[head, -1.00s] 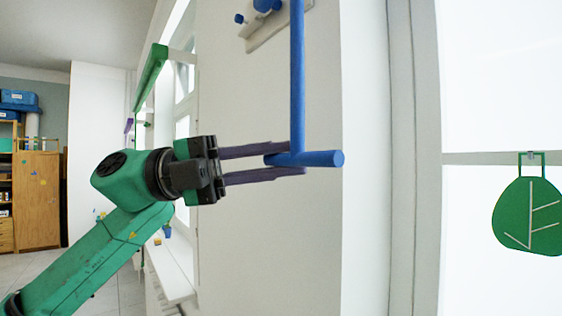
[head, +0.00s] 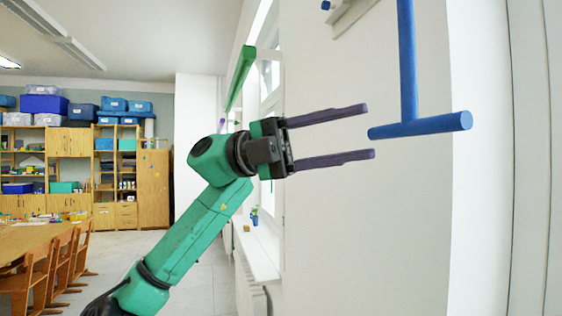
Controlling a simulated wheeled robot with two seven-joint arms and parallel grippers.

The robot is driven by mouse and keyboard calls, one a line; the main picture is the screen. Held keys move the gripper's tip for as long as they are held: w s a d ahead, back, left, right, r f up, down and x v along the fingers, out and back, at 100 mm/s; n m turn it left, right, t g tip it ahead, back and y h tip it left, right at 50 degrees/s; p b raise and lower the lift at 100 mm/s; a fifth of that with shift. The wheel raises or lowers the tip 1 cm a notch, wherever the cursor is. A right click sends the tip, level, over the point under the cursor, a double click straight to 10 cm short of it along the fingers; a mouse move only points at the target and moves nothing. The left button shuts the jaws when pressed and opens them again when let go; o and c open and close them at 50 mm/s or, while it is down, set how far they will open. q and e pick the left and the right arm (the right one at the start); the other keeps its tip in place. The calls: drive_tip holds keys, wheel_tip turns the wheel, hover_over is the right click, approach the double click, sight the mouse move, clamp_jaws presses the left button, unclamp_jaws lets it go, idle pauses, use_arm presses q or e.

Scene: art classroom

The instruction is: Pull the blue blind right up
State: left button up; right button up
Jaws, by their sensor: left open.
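A blue pull rod with a crossbar handle (head: 430,126) hangs in front of the white wall at the upper right. Its stem runs up out of the picture. My left gripper (head: 370,132) is open, with its two purple fingers pointing right at the handle. The fingertips end close to the left end of the crossbar, with nothing held between them. The blue blind itself is not in view. A green rolled blind (head: 240,77) shows at another window further back. My right gripper is not in view.
A windowsill (head: 257,255) with a small plant (head: 254,216) runs along the wall beyond my arm. Wooden shelves with boxes (head: 67,147) stand at the back. A table (head: 30,240) and chairs (head: 38,281) are at left. The floor between is clear.

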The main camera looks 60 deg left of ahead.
use_arm(q)
drive_tip(key=b+v, duration=0.2)
drive_tip(key=v, duration=0.8)
drive_tip(key=shift+a, duration=0.1)
